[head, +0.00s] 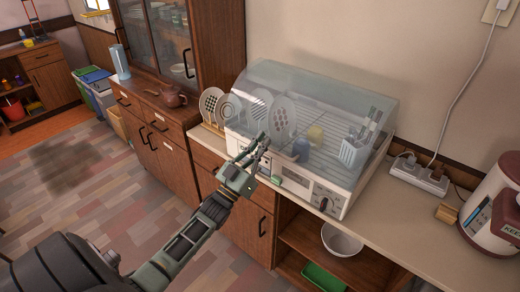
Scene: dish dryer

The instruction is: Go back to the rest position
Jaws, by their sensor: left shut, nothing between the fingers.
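My left arm reaches in from the lower left, and its gripper (258,148) is shut and empty. The gripper shows in front of the left part of the dish dryer (318,192); I cannot tell if it touches the dryer. The dryer stands on the counter with its clear cover (325,85) over the rack. Several plates (284,112) stand upright at its left side. A white cutlery holder (353,154) with utensils is at the right. My right gripper is not in view.
The counter (392,208) runs to the right, with a power strip (418,176) and a large white and dark red appliance (492,205) on it. A brown teapot (167,96) stands on the left cabinet. A white bowl (341,240) sits on the shelf below. The floor at left is clear.

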